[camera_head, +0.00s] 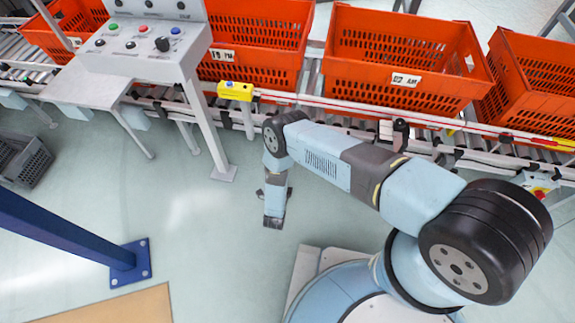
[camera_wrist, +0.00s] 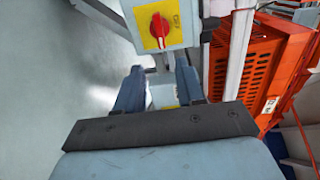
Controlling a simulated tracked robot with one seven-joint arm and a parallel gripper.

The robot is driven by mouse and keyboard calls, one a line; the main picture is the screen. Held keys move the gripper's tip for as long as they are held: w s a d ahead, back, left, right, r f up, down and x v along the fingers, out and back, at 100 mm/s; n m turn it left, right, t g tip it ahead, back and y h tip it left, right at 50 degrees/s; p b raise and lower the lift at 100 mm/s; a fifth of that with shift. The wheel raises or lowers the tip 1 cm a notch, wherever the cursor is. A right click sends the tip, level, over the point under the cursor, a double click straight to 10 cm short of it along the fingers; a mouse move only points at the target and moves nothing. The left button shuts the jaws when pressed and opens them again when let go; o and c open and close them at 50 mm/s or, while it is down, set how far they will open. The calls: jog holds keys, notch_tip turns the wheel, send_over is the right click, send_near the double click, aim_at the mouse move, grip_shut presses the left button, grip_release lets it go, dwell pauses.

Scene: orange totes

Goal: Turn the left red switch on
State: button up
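A red rotary switch (camera_wrist: 158,28) on a yellow plate is on a grey box at the top of the wrist view. Its handle looks roughly upright in that picture. A second box with a yellow plate (camera_wrist: 163,94) shows between my fingers; my gripper hides most of it. My gripper (camera_wrist: 160,72) is open, and nothing is seen held between its fingers. The first switch lies beyond the fingertips; I cannot tell the exact gap. In the head view a red switch on yellow (camera_head: 540,192) is at the right edge, and my arm reaches left, its end low over the floor.
Orange totes (camera_head: 400,60) stand on a roller conveyor (camera_head: 350,112) across the back. A grey control panel (camera_head: 145,42) with buttons and a black knob is at upper left. A yellow box (camera_head: 235,91) sits on the conveyor rail. A blue post (camera_head: 60,232) stands at lower left.

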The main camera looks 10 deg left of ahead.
jog(key=shift+s+d, duration=0.1)
jog(key=shift+s, duration=1.65)
